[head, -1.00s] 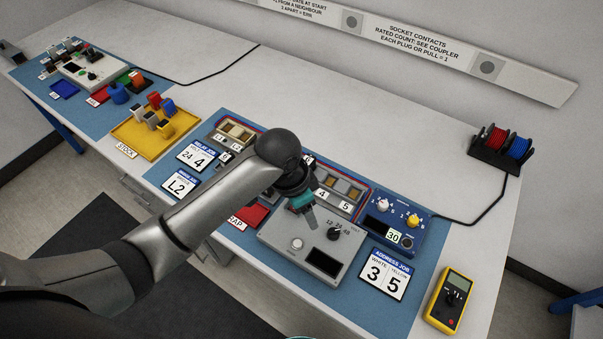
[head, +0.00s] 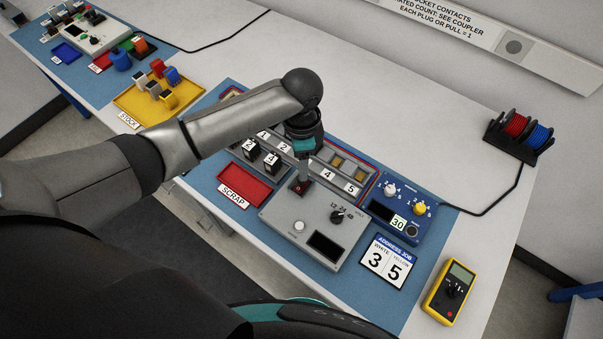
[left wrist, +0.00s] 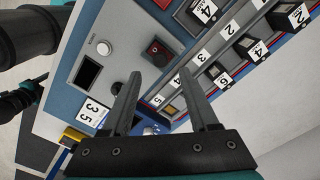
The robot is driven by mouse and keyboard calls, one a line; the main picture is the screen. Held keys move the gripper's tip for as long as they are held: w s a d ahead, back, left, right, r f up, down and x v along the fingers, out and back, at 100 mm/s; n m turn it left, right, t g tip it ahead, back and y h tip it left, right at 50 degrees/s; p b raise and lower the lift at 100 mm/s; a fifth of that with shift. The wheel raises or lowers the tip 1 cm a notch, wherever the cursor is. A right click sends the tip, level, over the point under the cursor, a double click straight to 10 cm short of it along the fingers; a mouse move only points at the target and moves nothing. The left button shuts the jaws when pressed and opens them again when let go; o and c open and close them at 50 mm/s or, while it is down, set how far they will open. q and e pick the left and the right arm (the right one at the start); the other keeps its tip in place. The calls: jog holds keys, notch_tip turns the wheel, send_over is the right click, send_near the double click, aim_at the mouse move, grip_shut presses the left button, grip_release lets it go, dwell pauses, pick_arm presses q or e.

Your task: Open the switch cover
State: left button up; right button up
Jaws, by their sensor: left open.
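The grey switch box (head: 270,215) lies on the blue mat, with a white button, a dark display and a black selector knob. Near its back left corner is a small dark red switch cover (head: 299,187), also seen in the left wrist view (left wrist: 157,52). The cover looks down over the switch, but its exact angle is hard to tell. My left gripper (head: 302,178) points down just above and behind the cover and partly hides it. In the left wrist view the fingers (left wrist: 157,78) are apart with nothing between them.
A red scrap tray (head: 243,184) lies left of the box. Behind it runs a grey row of numbered sockets (head: 315,170) with black plugs. A blue unit (head: 402,205) with knobs stands at the right. A yellow meter (head: 449,292) and wire spools (head: 518,138) lie farther right.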

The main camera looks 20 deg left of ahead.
pick_arm(q)
notch_tip(320, 180, down, 6)
jog(key=shift+f+b, duration=0.1)
jog(key=shift+b, duration=0.4)
grip_shut()
dwell(1.2)
